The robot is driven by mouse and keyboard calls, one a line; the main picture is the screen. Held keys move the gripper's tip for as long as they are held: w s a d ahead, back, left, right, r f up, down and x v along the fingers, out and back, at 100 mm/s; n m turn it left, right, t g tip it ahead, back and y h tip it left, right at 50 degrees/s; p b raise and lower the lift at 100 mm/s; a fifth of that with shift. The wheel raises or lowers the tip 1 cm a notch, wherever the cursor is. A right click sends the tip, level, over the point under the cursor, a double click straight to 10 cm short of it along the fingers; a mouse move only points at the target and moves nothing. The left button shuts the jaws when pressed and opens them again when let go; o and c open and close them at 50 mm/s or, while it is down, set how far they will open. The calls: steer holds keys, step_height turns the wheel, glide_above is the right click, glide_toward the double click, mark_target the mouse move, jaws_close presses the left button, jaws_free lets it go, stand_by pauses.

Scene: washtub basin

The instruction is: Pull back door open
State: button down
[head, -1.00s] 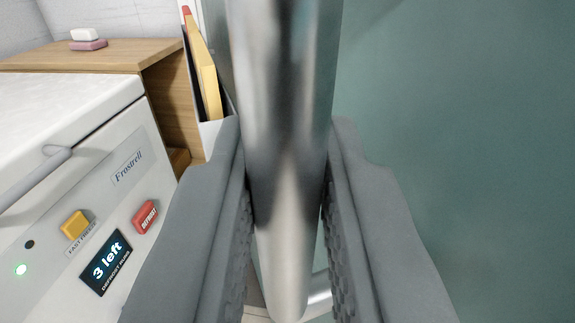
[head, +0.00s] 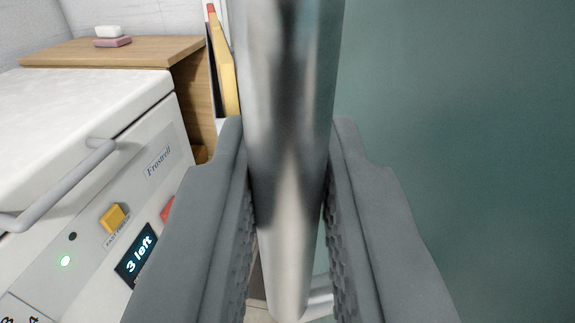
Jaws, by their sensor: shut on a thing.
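A shiny metal bar handle (head: 290,120) stands upright in the middle of the head view, very close. My gripper (head: 288,215) is shut on this handle, one grey finger pressed to each side. A plain green door panel (head: 450,130) fills the right side, behind the handle. The handle's lower end shows between my fingers, with a short metal piece (head: 320,301) beside it. The door's hinges and most of its edges are out of view or hidden.
A white Frostrell chest appliance (head: 90,110) with a grey handle (head: 65,190), yellow button (head: 114,217) and "3 left" display (head: 137,254) stands close at left. Behind it is a wooden cabinet (head: 115,52) bearing white and pink bars (head: 113,37). A yellow item (head: 225,70) stands beside the cabinet.

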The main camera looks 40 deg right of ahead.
steer(key=c, duration=1.4)
jaws_free()
steer(key=shift+c, duration=0.2)
steer(key=v, duration=1.7)
steer(key=shift+a, duration=0.2)
steer(key=shift+s+f, duration=0.1)
steer(key=shift+s, duration=0.1)
